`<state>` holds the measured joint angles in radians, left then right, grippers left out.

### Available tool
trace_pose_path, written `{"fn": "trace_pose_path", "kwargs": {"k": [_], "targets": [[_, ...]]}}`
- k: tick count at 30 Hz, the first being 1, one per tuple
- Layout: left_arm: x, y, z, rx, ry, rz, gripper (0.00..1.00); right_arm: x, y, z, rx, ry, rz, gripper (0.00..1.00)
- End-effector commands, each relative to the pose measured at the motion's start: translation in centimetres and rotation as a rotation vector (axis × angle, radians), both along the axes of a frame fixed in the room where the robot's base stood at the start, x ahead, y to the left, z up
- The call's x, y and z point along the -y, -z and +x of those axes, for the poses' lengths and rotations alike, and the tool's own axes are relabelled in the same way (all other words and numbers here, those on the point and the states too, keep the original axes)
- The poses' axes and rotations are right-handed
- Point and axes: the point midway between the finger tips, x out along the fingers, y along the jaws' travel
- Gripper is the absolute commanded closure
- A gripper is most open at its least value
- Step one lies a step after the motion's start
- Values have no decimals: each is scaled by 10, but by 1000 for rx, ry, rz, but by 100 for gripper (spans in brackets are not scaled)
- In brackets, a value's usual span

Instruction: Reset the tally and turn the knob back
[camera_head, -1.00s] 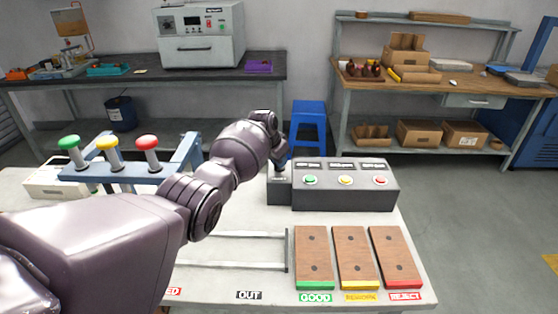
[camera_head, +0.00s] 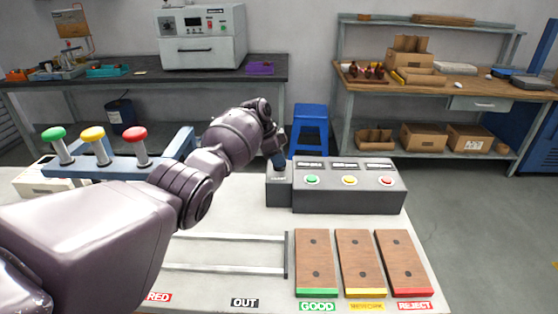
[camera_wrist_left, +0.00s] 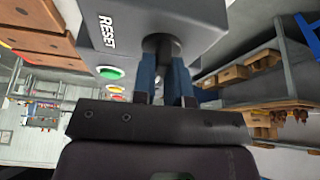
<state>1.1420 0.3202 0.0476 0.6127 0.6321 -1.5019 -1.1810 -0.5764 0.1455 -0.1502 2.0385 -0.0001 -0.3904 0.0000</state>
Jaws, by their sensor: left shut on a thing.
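The dark tally box (camera_head: 350,198) stands at the back of the light work table, with three small displays above a green, a yellow and a red button. A smaller dark box (camera_head: 279,192) joins its left end; in the left wrist view its face (camera_wrist_left: 118,12) reads RESET. My left gripper (camera_head: 278,160) is above this smaller box. In the left wrist view its blue fingers (camera_wrist_left: 164,66) are shut on the dark round knob (camera_wrist_left: 161,44), which they partly hide. I cannot read the knob's angle or the displays. My right gripper is not in view.
Three wooden plates (camera_head: 316,262) lie at the front right by GOOD, REWORK and REJECT labels. A metal rail frame (camera_head: 230,270) is to their left. A blue stand (camera_head: 110,168) with green, yellow and red knobbed levers is at the left. A blue stool (camera_head: 309,125) stands behind.

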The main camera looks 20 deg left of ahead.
Motion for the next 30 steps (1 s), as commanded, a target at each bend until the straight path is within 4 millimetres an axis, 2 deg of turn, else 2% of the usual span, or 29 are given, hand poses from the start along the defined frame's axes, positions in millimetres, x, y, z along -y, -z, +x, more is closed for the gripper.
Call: {"fn": "trace_pose_path", "kwargs": {"k": [16, 17, 21, 30], "targets": [[0, 0, 0, -1, 25, 3, 100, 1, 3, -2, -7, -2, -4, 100], [0, 0, 0, -1, 25, 3, 82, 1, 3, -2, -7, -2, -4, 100], [0, 0, 0, -1, 24, 2, 61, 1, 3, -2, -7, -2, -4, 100], [-1, -2, 0, 1, 23, 1, 61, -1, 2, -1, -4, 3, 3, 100]]}}
